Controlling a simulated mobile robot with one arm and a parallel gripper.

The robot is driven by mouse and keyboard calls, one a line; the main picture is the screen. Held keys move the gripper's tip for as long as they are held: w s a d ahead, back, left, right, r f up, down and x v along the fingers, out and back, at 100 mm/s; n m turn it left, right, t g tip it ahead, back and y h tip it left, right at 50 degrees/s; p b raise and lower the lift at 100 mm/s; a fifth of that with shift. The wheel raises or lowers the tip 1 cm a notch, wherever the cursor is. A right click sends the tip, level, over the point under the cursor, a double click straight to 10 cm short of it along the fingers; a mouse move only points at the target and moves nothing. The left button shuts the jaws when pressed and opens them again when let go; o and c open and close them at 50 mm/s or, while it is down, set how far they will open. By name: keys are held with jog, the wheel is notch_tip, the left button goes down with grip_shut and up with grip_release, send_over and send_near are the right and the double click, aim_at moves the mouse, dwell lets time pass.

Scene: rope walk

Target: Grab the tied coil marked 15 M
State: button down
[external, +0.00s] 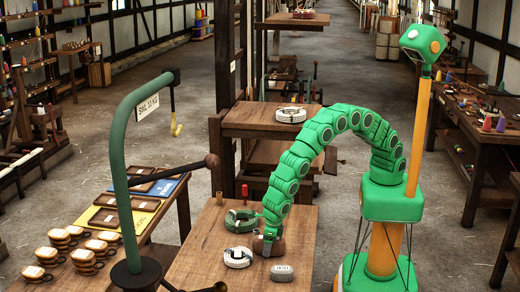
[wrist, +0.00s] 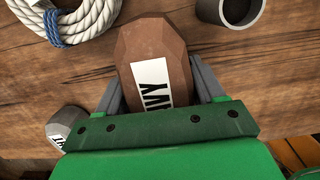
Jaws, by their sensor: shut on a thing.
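My gripper (external: 268,243) is low over the wooden bench, its fingers shut on a brown faceted block (wrist: 155,45). The block has a white label with dark letters, partly hidden by my gripper. A white coil (external: 238,257) tied with blue lies flat on the bench to the left of my gripper; it also shows at the upper left of the wrist view (wrist: 68,38). A green coil (external: 236,218) lies behind it. Another white coil (external: 291,115) lies on a raised shelf further back. I cannot read 15 M on any coil.
A grey labelled block (external: 282,271) sits on the bench in front of my gripper. A dark round cup (wrist: 230,10) stands beyond the brown block.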

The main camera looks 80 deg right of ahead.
jog(key=shift+c, duration=0.7)
grip_release()
jog(key=shift+f, duration=0.1)
jog(key=r, duration=0.4)
jog(key=s+r, duration=0.1)
jog(key=r, duration=0.6)
jog(key=shift+s+r, duration=0.3)
jog(key=shift+s, duration=0.05)
jog(key=shift+c, duration=0.3)
jog(key=shift+r, duration=0.2)
jog(key=shift+c, duration=1.2)
jog(key=c, duration=0.3)
